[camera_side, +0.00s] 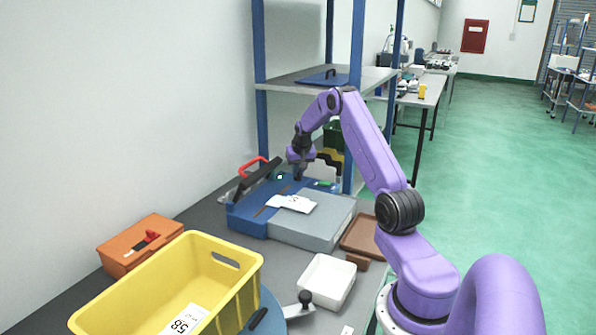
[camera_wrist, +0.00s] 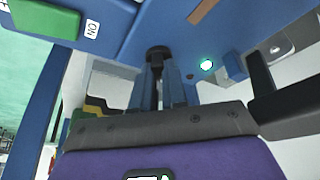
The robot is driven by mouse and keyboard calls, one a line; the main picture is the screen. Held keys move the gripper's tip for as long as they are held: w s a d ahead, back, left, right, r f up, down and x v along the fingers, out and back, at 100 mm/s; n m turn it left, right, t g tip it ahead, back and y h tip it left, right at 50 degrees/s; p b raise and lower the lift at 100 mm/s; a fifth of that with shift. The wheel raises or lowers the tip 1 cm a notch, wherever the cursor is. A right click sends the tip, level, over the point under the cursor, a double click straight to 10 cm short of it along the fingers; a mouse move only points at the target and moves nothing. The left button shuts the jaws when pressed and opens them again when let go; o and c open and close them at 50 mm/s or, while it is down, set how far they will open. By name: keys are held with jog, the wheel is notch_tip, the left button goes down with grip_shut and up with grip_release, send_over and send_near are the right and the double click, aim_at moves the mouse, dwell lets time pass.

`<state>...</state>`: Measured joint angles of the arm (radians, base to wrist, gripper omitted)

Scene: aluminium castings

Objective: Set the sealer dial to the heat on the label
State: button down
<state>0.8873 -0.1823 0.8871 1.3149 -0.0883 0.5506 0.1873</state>
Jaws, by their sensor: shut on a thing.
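The blue sealer (camera_side: 247,217) stands on the bench with its black lever arm (camera_side: 259,180) raised. My gripper (camera_side: 298,174) reaches down to the sealer's rear part. In the wrist view its fingers (camera_wrist: 160,75) are shut on the black dial (camera_wrist: 158,52) on the blue panel. The dial's marks and pointer are hidden or too small to read. A small green light (camera_wrist: 207,65) glows beside the dial, and an ON label (camera_wrist: 91,28) sits at the left. A white pouch (camera_side: 291,203) with dark print lies on the sealer; its print is unreadable.
A yellow crate (camera_side: 160,290) with a printed white label stands in front, near an orange toolbox (camera_side: 140,243). A white tray (camera_side: 327,281) and a brown tray (camera_side: 361,237) lie nearby. Blue shelf posts (camera_side: 260,50) rise close behind my gripper.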

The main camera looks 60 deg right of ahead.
jog(key=n+y, duration=0.1)
jog(key=n, duration=0.2)
jog(key=shift+s+d+n+t, duration=0.1)
jog(key=shift+n+t, duration=0.3)
jog(key=n+y, duration=0.1)
jog(key=n, duration=0.2)
jog(key=shift+n+t+y, duration=0.3)
jog(key=n+y, duration=0.1)
jog(key=n, duration=0.2)
jog(key=n+y, duration=0.1)
jog(key=n, duration=0.2)
jog(key=shift+d, duration=0.2)
jog(key=shift+n+y, duration=0.3)
jog(key=c, duration=1.2)
grip_release()
jog(key=shift+o, duration=0.2)
jog(key=v, duration=1.7)
jog(key=shift+w+r, duration=0.2)
jog(key=shift+r, duration=0.2)
